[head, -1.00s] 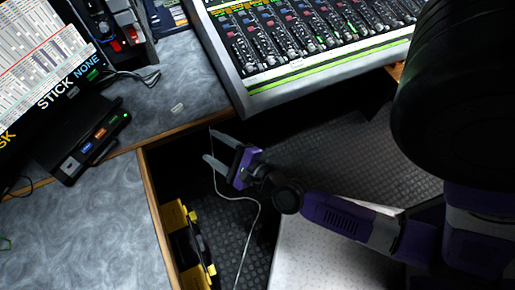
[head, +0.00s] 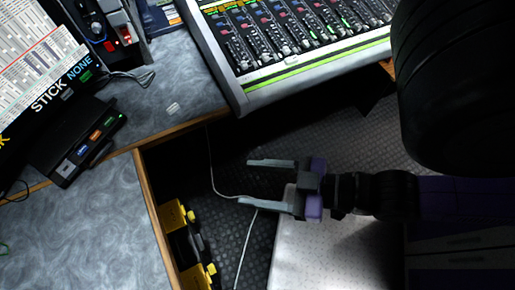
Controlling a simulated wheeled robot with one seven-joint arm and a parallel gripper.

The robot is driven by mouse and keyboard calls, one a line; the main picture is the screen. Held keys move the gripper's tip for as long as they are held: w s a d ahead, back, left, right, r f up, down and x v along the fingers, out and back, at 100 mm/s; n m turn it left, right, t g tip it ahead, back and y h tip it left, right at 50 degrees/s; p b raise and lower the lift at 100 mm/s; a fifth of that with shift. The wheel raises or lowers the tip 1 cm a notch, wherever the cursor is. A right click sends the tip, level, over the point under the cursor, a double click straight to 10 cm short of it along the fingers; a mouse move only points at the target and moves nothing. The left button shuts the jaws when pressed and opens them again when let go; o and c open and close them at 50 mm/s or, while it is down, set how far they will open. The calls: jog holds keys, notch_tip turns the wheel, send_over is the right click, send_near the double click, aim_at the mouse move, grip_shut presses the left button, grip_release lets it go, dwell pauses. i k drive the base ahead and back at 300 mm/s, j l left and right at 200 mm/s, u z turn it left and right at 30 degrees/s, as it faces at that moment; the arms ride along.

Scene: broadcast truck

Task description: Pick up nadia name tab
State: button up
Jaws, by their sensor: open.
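A small pale tab (head: 173,108) lies on the grey desk between the button box and the mixing console. Another small pale tab (head: 291,60) sits on the front strip of the console. The lettering on both is too small to read, so I cannot tell which is the nadia name tab. My gripper (head: 247,182) is open and empty, its fingers pointing left. It is over the dark floor gap below the console, apart from both tabs.
The mixing console (head: 315,50) and wood-edged desk (head: 80,225) border the gap. A button box (head: 85,145) stands on the desk. Yellow-and-black cases (head: 175,215) and a thin cable (head: 248,240) are below. A white surface (head: 330,250) lies under my arm.

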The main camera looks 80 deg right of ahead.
aim_at(293, 60)
jog(key=k+j+z, duration=0.3)
jog(key=k, duration=0.25)
jog(key=k+z, duration=0.3)
jog(key=k, duration=0.2)
